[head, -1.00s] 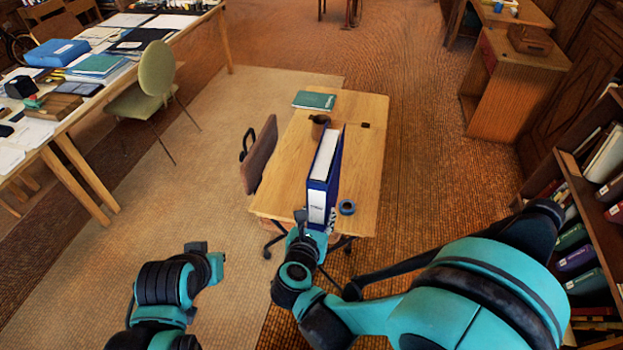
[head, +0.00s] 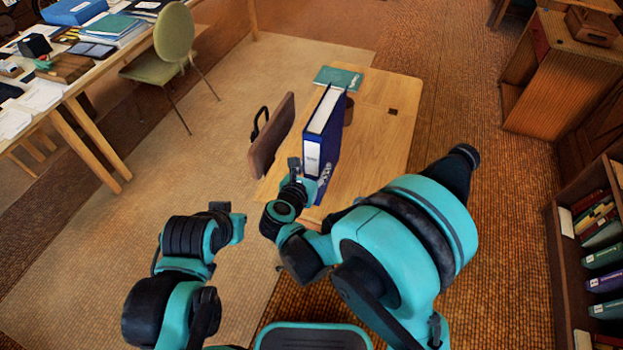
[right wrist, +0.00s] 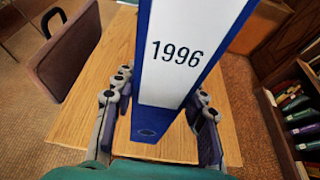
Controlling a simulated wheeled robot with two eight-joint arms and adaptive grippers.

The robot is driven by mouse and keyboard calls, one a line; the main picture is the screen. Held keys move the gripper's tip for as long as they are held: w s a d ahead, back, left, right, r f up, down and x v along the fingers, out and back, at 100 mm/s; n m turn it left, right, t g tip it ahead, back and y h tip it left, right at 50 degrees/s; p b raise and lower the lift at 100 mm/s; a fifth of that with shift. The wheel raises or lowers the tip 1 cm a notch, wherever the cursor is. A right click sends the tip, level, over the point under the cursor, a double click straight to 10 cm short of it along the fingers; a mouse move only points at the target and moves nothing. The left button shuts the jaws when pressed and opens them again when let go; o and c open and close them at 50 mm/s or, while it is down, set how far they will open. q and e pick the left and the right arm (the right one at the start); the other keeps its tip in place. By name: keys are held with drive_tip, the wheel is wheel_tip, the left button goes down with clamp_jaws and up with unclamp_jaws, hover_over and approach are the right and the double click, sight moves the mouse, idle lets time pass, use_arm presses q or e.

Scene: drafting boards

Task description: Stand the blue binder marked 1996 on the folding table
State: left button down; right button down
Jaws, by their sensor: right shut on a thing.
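The blue binder (head: 328,135) is upright over the near end of the wooden folding table (head: 385,125), its white-labelled spine towards me. In the right wrist view the binder (right wrist: 180,70) shows the label 1996. My right gripper (head: 308,183) is shut on the lower part of the binder; in the right wrist view its fingers (right wrist: 160,125) lie on both sides of it. I cannot tell whether the binder's base touches the table. My left gripper (head: 238,222) hangs left of the table, away from the binder; its fingers are too unclear to read.
A teal book (head: 338,77) lies at the table's far end, and a dark pot (head: 348,112) is partly hidden behind the binder. A bookshelf (head: 560,250) is at the right.

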drive_tip(key=shift+w+a+f, duration=0.45)
drive_tip(key=shift+w+a, duration=0.1)
wheel_tip(320, 180, down, 4)
drive_tip(key=b, duration=0.2)
drive_tip(key=shift+f+b, duration=0.1)
drive_tip(key=shift+b, duration=0.25)
drive_tip(key=c, duration=0.9)
unclamp_jaws()
drive_tip(key=shift+o, duration=0.2)
